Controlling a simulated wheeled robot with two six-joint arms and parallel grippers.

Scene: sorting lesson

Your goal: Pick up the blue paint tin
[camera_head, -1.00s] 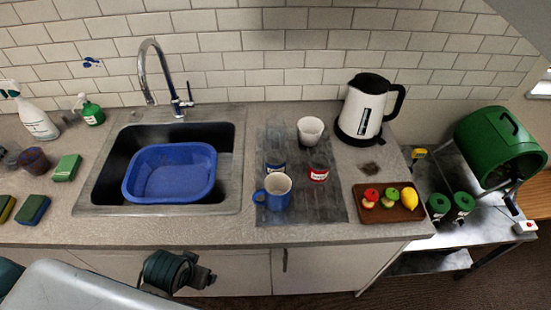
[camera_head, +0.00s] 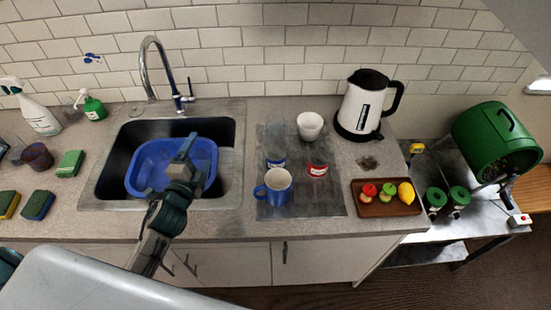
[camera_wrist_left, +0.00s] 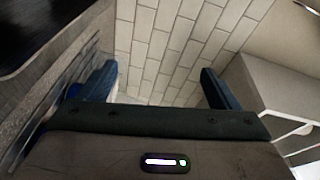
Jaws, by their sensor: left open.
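The blue paint tin (camera_head: 276,161), a small grey tin with a blue-and-white band, stands on the dark draining mat (camera_head: 300,205). Its lower part is partly hidden by the blue mug (camera_head: 276,187) in front of it. A red-labelled tin (camera_head: 317,169) stands just to its right. My left gripper (camera_head: 187,147) is over the sink, to the left of the tin and apart from it. In the left wrist view its two fingers (camera_wrist_left: 160,85) are spread with nothing between them. My right gripper is not in view.
A blue basin (camera_head: 140,178) lies in the sink under my left gripper. A white cup (camera_head: 310,125) and kettle (camera_head: 365,103) stand behind the tins. A wooden board (camera_head: 386,210) with fruit is to the right. The tap (camera_head: 146,70) rises behind the sink.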

